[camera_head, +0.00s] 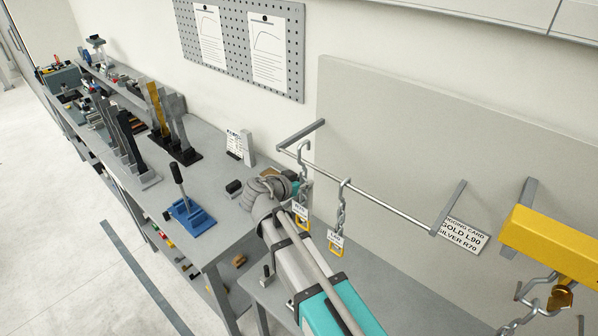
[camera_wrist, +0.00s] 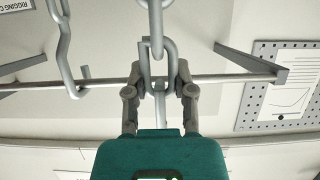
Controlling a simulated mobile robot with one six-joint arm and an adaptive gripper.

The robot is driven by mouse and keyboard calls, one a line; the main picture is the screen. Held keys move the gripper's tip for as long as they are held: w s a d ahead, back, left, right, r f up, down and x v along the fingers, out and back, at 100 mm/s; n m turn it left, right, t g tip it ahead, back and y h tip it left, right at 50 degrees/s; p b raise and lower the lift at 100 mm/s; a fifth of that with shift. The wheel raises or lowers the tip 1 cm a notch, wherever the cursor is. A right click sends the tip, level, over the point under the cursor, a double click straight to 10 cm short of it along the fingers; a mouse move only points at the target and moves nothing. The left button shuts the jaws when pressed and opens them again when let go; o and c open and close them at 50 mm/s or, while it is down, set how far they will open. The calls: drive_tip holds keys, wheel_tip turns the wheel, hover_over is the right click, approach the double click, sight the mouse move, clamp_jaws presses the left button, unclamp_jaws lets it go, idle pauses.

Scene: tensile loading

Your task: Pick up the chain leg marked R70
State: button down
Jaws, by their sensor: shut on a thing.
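Two silver chain legs hang by hooks from a rail (camera_head: 365,187). The left chain leg (camera_head: 303,165) carries a small white tag (camera_head: 300,211) that seems to read R70, with a yellow link at its bottom. The right chain leg (camera_head: 341,205) carries a tag (camera_head: 336,238) that seems to read L90. My gripper (camera_head: 294,182) is at the left chain leg. In the wrist view, my gripper (camera_wrist: 159,82) is shut on a chain link (camera_wrist: 157,60), close to the rail (camera_wrist: 110,82). Another hook (camera_wrist: 64,45) hangs beside it at the left. No tag shows there.
A rigging card (camera_head: 462,234) on the wall panel reads gold L90, silver R70. A yellow beam (camera_head: 550,240) with hooks stands at the right. The bench (camera_head: 215,150) holds a blue device (camera_head: 188,212) and several upright tools. A pegboard (camera_head: 240,45) hangs behind.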

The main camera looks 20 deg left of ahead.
sight(306, 190)
drive_tip(key=s+d+r+p, duration=0.2)
drive_tip(key=s+r, duration=0.1)
drive_tip(key=s, duration=0.2)
drive_tip(key=shift+s+d, duration=0.2)
drive_tip(key=shift+s, duration=0.15)
idle(0.4)
drive_tip(key=shift+f, duration=0.25)
